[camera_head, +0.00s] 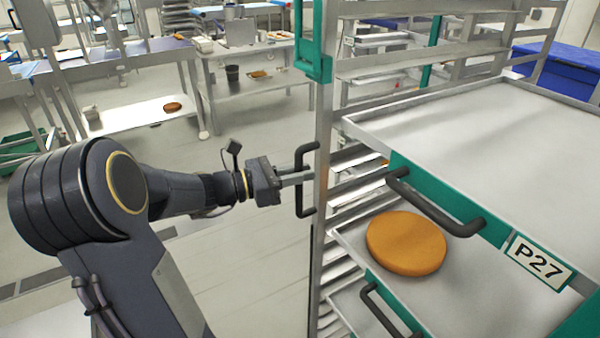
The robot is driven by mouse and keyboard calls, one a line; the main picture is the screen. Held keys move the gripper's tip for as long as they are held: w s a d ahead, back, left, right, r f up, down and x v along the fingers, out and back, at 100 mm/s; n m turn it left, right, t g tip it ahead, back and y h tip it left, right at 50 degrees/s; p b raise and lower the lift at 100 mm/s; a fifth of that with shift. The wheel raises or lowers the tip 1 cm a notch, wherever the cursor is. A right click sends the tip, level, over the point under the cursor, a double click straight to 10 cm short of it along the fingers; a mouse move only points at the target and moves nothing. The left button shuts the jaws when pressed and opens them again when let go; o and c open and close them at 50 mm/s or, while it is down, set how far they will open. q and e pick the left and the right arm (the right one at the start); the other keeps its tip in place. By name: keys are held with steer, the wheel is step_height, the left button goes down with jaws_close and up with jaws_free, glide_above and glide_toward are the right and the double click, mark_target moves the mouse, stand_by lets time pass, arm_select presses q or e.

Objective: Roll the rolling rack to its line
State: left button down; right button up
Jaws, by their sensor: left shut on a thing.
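The rolling rack (323,140) is a tall metal frame with green fittings and several trays, filling the right half of the head view. A black upright handle (300,205) sits on its near left post. My left gripper (300,178) reaches in from the left and is shut on this handle. A tray with a green front, a black handle and a P27 label (540,262) juts from the rack. A round orange-brown item (406,243) lies on the tray below it. The rack's wheels and its floor line are out of view. My right gripper is not in view.
Metal tables (245,55) with trays and small items stand at the back left. A blue bin (560,68) is at the back right. Pale floor (240,245) is open between my left arm and the rack.

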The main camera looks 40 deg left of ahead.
arm_select(q)
steer(key=shift+s+f, duration=0.1)
steer(key=shift+f, duration=0.1)
steer(key=c, duration=1.8)
jaws_free()
steer(key=o, duration=0.4)
steer(key=shift+s+a+r, duration=0.15)
steer(key=shift+s, duration=0.1)
steer(key=shift+w, duration=0.15)
steer(key=b+v, duration=0.1)
steer(key=v, duration=0.6)
steer(key=shift+s+a, duration=0.15)
steer(key=shift+s, duration=0.25)
